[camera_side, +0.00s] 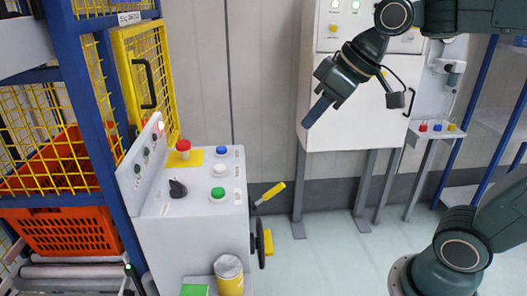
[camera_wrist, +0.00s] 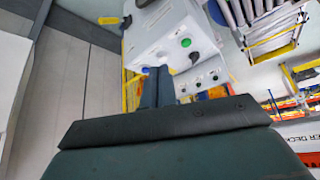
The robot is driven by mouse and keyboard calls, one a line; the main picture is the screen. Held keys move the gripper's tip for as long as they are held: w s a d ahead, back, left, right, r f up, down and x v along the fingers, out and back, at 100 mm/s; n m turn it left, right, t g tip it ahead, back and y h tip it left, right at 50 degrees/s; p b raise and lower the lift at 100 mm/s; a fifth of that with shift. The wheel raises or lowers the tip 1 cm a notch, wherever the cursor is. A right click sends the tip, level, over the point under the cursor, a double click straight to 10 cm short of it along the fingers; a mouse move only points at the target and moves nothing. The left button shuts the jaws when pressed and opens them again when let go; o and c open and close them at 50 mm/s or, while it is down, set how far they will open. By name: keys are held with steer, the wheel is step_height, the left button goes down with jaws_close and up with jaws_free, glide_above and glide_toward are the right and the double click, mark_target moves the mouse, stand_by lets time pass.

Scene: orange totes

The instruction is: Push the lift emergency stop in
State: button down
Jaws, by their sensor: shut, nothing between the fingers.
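The emergency stop, a red mushroom button (camera_side: 183,146) on a yellow plate (camera_side: 186,159), stands upright on the top of the white control console (camera_side: 158,209) in the side view. My gripper (camera_side: 317,111) is shut and empty. It is in the air to the right of the console and higher than the red button, well apart from it, with its fingers angled down to the left. In the wrist view, my shut fingers (camera_wrist: 157,86) point toward a white panel with a green button (camera_wrist: 186,42). I cannot make out the red button there.
Blue (camera_side: 221,150), white (camera_side: 219,170) and green (camera_side: 218,193) buttons and a black knob (camera_side: 177,188) share the console top. A yellow-handled lever (camera_side: 270,193) sticks out at its right side. A yellow mesh door (camera_side: 150,80) stands behind. A white cabinet (camera_side: 345,115) is behind my gripper.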

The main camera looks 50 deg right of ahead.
steer(key=w+f+n+y, duration=0.1)
steer(key=w+n+y, duration=0.3)
steer(key=w, duration=2.5)
steer(key=shift+d+f+n+y, duration=0.2)
steer(key=shift+d+n+y, duration=0.2)
steer(key=shift+n, duration=0.8)
steer(key=shift+a+f, duration=0.1)
glide_above(179, 143)
steer(key=s+d, duration=0.2)
step_height(179, 143, down, 7)
steer(key=shift+w+f, duration=0.1)
step_height(179, 143, down, 2)
steer(key=shift+f, duration=0.85)
